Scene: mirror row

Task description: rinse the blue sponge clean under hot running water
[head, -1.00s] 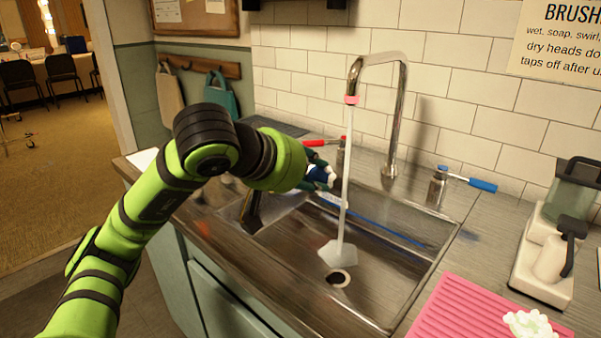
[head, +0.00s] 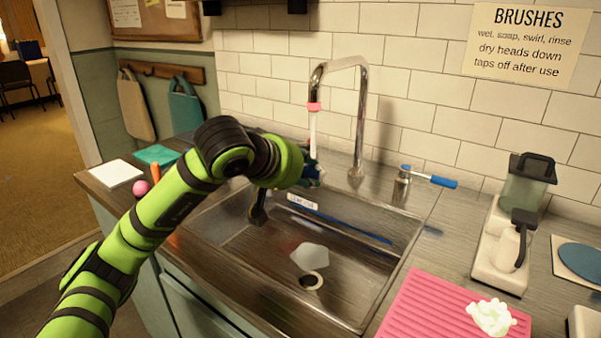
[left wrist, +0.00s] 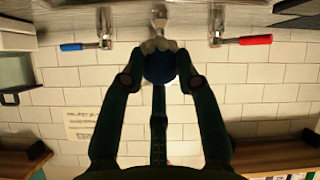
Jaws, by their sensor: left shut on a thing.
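My left gripper (head: 311,174) is under the tap and shut on the blue sponge, which is largely hidden in the head view. The left wrist view shows the sponge (left wrist: 160,69) as a dark blue rounded lump between the fingertips, with a greyish-white mass at its far side; I cannot tell whether that is foam or splash. Water (head: 313,132) runs from the chrome tap (head: 361,120) down to the gripper. The red lever (left wrist: 255,40) and blue lever (left wrist: 70,46) show in the left wrist view; the blue lever (head: 430,177) also shows in the head view. My right gripper is not in view.
The steel sink (head: 260,275) has a drain (head: 312,281) with a pale splash patch (head: 309,257) beside it. A long blue handle (head: 350,226) lies in the sink. A pink ridged mat (head: 430,305) bearing white foam (head: 491,316) and a dispenser (head: 505,245) stand right.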

